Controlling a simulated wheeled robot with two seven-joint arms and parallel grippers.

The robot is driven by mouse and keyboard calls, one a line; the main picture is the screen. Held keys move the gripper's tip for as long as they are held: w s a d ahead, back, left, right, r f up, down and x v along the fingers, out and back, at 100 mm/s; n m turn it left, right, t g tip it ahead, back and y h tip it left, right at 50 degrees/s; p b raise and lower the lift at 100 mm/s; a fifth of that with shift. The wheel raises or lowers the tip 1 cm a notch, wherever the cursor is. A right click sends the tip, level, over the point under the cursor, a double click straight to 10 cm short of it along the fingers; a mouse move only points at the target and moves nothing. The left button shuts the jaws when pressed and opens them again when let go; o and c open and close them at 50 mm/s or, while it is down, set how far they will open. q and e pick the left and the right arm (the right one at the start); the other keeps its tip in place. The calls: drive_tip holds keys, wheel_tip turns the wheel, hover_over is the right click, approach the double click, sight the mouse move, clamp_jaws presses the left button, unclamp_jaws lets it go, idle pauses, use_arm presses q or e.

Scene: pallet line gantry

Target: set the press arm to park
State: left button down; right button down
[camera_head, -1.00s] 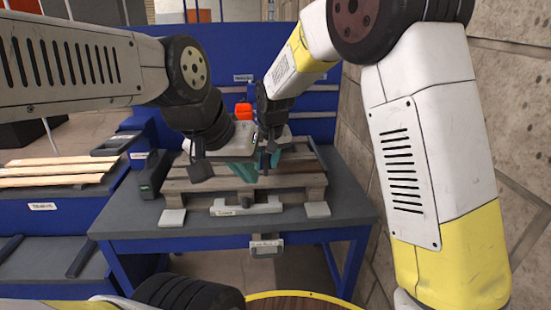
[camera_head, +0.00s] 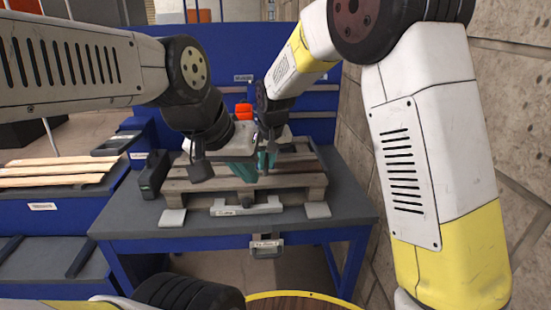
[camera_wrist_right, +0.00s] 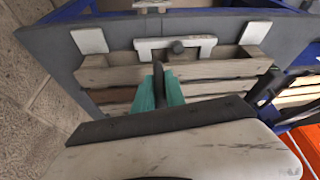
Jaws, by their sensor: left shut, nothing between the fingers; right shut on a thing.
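My right gripper (camera_head: 267,162), with teal fingers, is low over the wooden pallet on the workbench. In the right wrist view its fingers (camera_wrist_right: 160,92) are shut around a slim dark bar (camera_wrist_right: 159,75), which seems to be the press arm. The bar stands out past the fingertips towards a pale bracket; its base and pivot are hidden. My left gripper (camera_head: 240,171) is shut and empty just left of the right one, also over the pallet. The left wrist hides part of the area behind it.
The wooden pallet (camera_head: 290,181) lies on the grey workbench (camera_head: 345,212). A pale labelled bracket (camera_head: 246,208) is at its front, between two light pads. An orange block (camera_head: 243,110) shows behind the grippers. A stone wall (camera_head: 505,130) is close on the right.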

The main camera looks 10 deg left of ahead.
idle(0.8)
drive_tip(key=w+d, duration=0.3)
drive_tip(key=d, duration=0.7)
drive_tip(key=w+d, duration=0.3)
drive_tip(key=d, duration=0.8)
drive_tip(key=w+d, duration=0.3)
drive_tip(key=d, duration=0.8)
drive_tip(key=shift+w, duration=0.15)
drive_tip(key=shift+d, duration=0.15)
drive_tip(key=c, duration=1.4)
unclamp_jaws()
drive_tip(key=shift+r, duration=0.1)
drive_tip(key=v, duration=0.7)
drive_tip(key=shift+r, duration=0.3)
drive_tip(key=shift+s+d, duration=0.1)
drive_tip(key=shift+s, duration=0.1)
